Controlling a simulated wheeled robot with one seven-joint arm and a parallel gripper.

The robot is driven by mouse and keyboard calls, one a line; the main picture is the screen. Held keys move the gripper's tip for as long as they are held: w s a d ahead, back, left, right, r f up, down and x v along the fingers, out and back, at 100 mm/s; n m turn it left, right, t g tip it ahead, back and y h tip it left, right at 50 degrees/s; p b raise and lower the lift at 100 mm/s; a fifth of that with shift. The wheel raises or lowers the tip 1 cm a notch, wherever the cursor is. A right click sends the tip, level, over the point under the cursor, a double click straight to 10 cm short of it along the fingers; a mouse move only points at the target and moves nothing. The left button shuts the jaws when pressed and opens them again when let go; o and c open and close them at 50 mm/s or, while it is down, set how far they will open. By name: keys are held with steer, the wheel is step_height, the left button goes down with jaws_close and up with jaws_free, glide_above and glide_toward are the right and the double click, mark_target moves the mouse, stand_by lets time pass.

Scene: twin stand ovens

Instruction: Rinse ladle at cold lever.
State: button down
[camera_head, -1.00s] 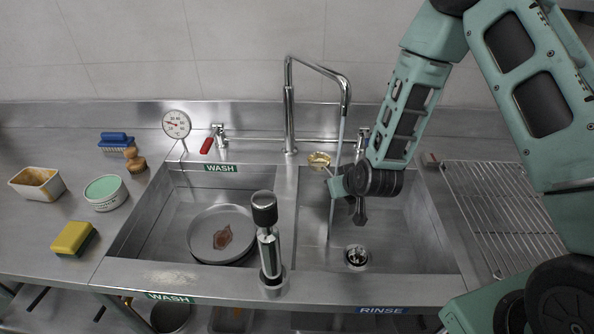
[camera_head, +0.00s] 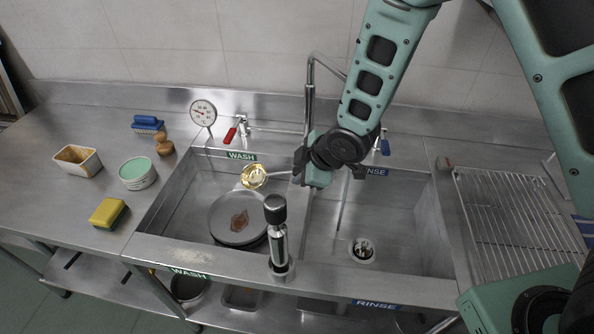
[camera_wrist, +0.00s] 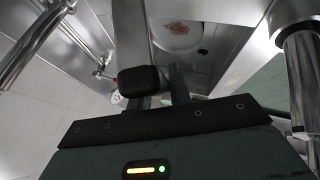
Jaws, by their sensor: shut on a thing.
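My gripper (camera_head: 300,168) is shut on the ladle's handle, over the divider between the two basins. The ladle's gold-coloured bowl (camera_head: 254,176) points left and hangs over the wash basin, near the upper edge of the plate in the picture. The blue cold lever (camera_head: 385,147) stands behind the rinse basin, right of my gripper and partly hidden by my arm. The tap spout (camera_head: 310,95) rises behind my gripper, its end hidden by my arm. A thin pale line that looks like running water (camera_head: 341,212) drops into the rinse basin (camera_head: 400,225). The ladle is not clear in the wrist view.
A plate (camera_head: 240,235) with a brown stain lies in the wash basin. A black-topped post (camera_head: 277,230) stands at the front divider. The red lever (camera_head: 230,135) and dial gauge (camera_head: 203,112) are at the back. A wire rack (camera_head: 510,215) lies at right; a sponge (camera_head: 108,213) at left.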

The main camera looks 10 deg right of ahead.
steer(key=w+d+f+p, duration=0.2)
steer(key=w+d+p, duration=0.1)
steer(key=w+d, duration=0.4)
steer(key=shift+d+f, duration=0.2)
steer(key=shift+d, duration=1.3)
steer(key=shift+w, duration=0.1)
steer(key=shift+s+d, duration=0.35)
steer(key=shift+s, duration=0.15)
